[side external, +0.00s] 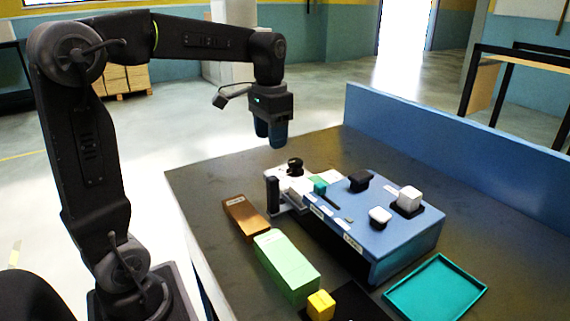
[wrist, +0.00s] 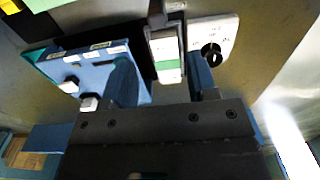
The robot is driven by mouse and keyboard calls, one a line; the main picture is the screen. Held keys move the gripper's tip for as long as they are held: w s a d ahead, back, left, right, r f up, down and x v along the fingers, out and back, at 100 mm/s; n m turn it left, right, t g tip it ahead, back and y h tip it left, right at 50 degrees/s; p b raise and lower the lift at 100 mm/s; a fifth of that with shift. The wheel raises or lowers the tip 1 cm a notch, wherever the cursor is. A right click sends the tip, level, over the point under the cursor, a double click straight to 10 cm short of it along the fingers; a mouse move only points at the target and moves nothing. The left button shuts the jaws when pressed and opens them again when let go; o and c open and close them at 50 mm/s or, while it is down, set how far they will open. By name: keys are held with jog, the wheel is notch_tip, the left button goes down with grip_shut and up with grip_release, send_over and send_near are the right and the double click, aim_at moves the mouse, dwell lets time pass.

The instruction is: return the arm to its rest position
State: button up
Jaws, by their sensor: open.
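My gripper (side external: 272,132) hangs in the air pointing down, above the far left corner of the table and apart from everything on it. In the wrist view its two fingers (wrist: 163,80) stand apart with nothing held between them. The blue console (side external: 375,218) lies below and to the right of it in the side view. The console carries a white block (side external: 409,197), a white knob (side external: 380,216), a black knob (side external: 359,181) and a teal piece (side external: 319,185).
A brown block (side external: 245,217), a green box (side external: 286,263) and a yellow cube (side external: 320,304) sit along the table's near left side. A teal tray (side external: 436,290) lies at the front right. A blue wall (side external: 440,150) borders the back of the table (side external: 215,176).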

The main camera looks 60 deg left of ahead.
jog(key=s+d+f+t, duration=0.4)
jog(key=s+d+t, duration=0.1)
jog(key=s+d, duration=0.7)
jog(key=shift+s+d+f+t, duration=0.2)
jog(key=shift+s+t, duration=0.1)
jog(key=shift+s, duration=0.7)
